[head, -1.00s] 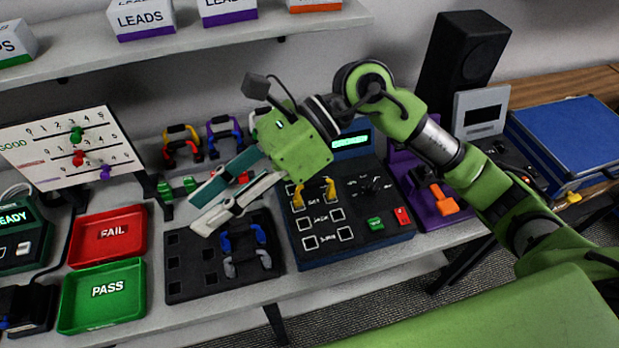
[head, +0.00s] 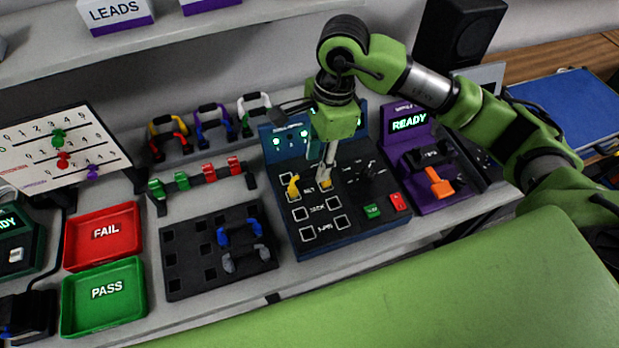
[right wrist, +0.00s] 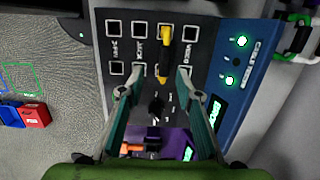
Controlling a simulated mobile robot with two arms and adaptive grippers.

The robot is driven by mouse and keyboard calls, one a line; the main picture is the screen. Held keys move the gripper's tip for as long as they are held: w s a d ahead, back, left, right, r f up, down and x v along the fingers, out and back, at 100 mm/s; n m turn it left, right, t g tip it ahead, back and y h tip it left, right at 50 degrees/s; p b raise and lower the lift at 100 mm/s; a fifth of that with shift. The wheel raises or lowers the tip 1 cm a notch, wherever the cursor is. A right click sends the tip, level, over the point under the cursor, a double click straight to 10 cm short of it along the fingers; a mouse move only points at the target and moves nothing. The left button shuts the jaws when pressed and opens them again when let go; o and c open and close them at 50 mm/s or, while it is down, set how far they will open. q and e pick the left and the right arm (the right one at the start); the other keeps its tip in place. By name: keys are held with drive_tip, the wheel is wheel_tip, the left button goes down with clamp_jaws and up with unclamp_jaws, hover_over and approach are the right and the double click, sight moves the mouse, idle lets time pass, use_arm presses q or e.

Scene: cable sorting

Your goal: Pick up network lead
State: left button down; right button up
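A yellow lead (head: 293,187) stands plugged in the upper rows of sockets on the blue-edged tester (head: 365,222). The pictures do not name it as the network lead. In the right wrist view the yellow lead (right wrist: 165,48) stands out from the dark panel. My right gripper (head: 328,170) points down over the tester and partly hides the lead. In the right wrist view its fingers (right wrist: 159,96) are apart, with the lead ahead of the gap between them; I see no contact. My left gripper is not in view.
A black socket tray (head: 190,262) holds a blue lead (head: 240,233) and a grey lead (head: 250,261). Red FAIL (head: 80,245) and green PASS (head: 75,310) trays stand left. A purple tester (head: 440,195) stands right; a shelf (head: 170,45) overhangs the back.

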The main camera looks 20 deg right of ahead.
sight(310, 172)
drive_tip(key=shift+a+f, duration=0.1)
drive_tip(key=shift+f, duration=0.2)
drive_tip(key=shift+a+f, duration=0.1)
drive_tip(key=shift+f, duration=0.05)
drive_tip(key=f+p, duration=0.1)
drive_tip(key=a+f+p, duration=0.1)
drive_tip(key=f+p, duration=0.1)
drive_tip(key=f, duration=0.1)
drive_tip(key=shift+w+a+f, duration=0.1)
drive_tip(key=shift+w+a, duration=0.05)
drive_tip(key=shift+w, duration=0.15)
drive_tip(key=shift+f, duration=0.3)
clamp_jaws()
